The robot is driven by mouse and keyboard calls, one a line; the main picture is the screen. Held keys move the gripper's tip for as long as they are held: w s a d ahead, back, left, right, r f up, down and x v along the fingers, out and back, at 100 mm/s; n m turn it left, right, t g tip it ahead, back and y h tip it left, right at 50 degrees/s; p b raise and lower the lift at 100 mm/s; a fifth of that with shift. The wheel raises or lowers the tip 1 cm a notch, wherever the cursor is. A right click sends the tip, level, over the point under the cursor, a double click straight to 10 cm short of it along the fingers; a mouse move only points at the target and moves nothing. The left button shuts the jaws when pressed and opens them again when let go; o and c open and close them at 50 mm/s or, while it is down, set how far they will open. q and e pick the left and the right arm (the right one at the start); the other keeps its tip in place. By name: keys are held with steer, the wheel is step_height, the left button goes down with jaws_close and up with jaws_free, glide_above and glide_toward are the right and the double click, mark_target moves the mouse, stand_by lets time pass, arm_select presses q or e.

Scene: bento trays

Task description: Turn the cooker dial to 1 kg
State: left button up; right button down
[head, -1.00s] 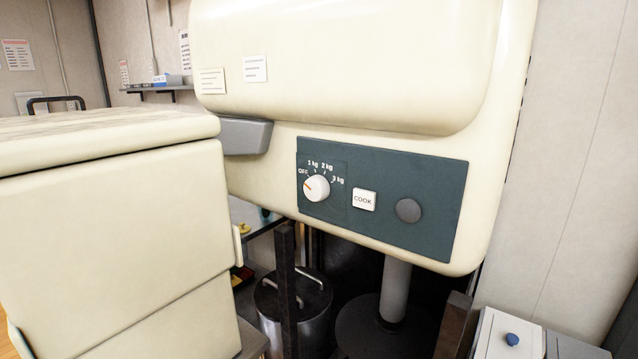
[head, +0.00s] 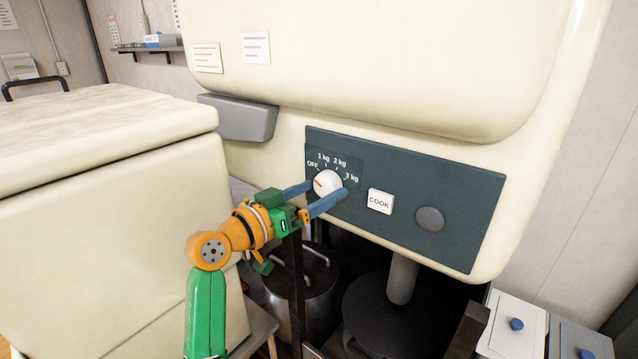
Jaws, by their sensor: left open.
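The cooker (head: 400,80) is a big cream machine with a dark panel (head: 455,190) on its front. A white dial (head: 327,183) sits at the panel's left, with the marks OFF, 1 kg, 2 kg and 3 kg around its upper side. The dial's orange pointer mark is at its upper left, toward OFF. My left gripper (head: 322,194) is open, with one blue finger at the dial's left side and one at its lower right. I cannot tell whether the fingers touch the dial. My right gripper is not in view.
A white COOK button (head: 380,201) and a round grey knob (head: 430,219) are right of the dial. A cream cabinet (head: 110,150) stands at the left. A metal pot (head: 302,290) is below. White boxes with blue knobs (head: 516,324) are at the lower right.

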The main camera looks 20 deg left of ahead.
arm_select(q)
steer(key=shift+w, duration=0.2)
steer(key=shift+f, duration=0.1)
steer(key=shift+c, duration=0.2)
steer(key=c, duration=1.3)
steer(key=shift+c, duration=0.2)
steer(key=shift+a+m+b, duration=0.1)
steer(key=shift+m+b, duration=0.45)
steer(key=shift+m, duration=0.15)
steer(key=shift+m+b, duration=0.35)
steer(key=shift+m, duration=0.75)
steer(key=shift+r+m+y, duration=0.2)
steer(key=shift+m+y, duration=0.3)
steer(key=shift+m, duration=1.4)
